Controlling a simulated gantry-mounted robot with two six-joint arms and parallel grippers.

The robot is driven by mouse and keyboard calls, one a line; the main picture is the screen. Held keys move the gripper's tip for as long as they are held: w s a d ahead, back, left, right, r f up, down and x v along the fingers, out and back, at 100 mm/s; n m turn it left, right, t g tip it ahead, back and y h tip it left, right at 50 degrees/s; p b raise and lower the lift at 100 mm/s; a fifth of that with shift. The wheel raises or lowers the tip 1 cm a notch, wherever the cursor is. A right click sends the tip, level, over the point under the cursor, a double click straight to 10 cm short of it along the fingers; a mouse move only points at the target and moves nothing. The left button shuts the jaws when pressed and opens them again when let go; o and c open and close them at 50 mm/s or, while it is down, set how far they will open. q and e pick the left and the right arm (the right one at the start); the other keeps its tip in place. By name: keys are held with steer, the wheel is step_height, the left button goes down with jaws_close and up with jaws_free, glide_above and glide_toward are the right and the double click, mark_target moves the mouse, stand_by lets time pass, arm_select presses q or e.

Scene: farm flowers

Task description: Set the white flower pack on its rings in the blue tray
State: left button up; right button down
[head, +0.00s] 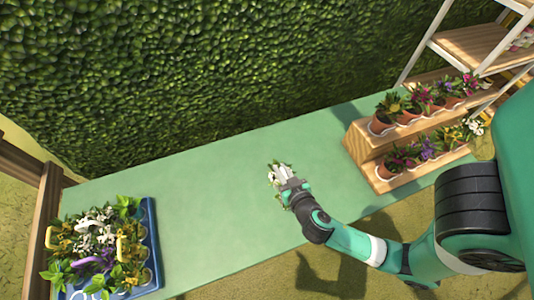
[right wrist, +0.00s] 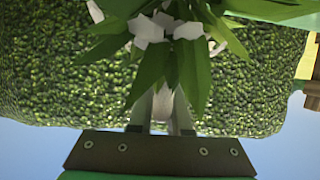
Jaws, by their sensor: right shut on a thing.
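My right gripper (head: 289,186) is shut on the white flower pack (head: 279,173) and holds it over the middle of the green table. In the right wrist view the pack's white blossoms (right wrist: 188,29) and green leaves fill the space in front of the fingers (right wrist: 163,108). The leaves partly cover the fingertips, and the pack's lower part is hard to make out. The blue tray (head: 153,222) stands at the table's left end, apart from the right gripper. My left gripper is not in view.
A wooden step shelf (head: 362,150) with several potted flowers stands at the table's right end, behind my right arm. A taller rack (head: 470,47) stands behind it. The green table (head: 215,205) is clear between tray and shelf. A hedge (head: 190,80) runs along the back.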

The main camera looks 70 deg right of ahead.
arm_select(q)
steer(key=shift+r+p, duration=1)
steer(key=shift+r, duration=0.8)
